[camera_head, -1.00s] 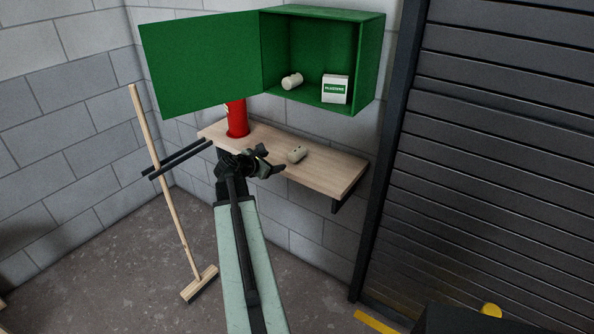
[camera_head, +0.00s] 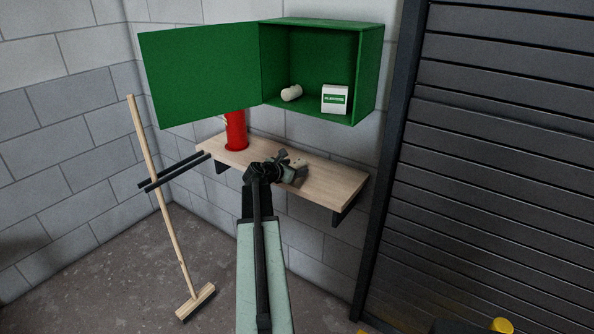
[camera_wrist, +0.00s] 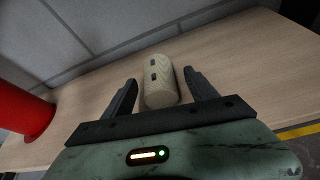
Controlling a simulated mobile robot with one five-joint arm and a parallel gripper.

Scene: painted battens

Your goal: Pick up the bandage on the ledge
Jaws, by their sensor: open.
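The bandage (camera_wrist: 159,80) is a cream roll with two small dark clips, lying on its side on the wooden ledge (camera_wrist: 247,50). My gripper is open. In the head view my gripper (camera_head: 291,170) is over the ledge (camera_head: 335,184) and hides most of the bandage.
A red cylinder (camera_head: 236,130) stands on the ledge's left part; it also shows in the wrist view (camera_wrist: 22,110). Above is an open green cabinet (camera_head: 312,62) holding another cream roll (camera_head: 291,93) and a white box (camera_head: 335,99). A broom (camera_head: 165,210) leans at the left.

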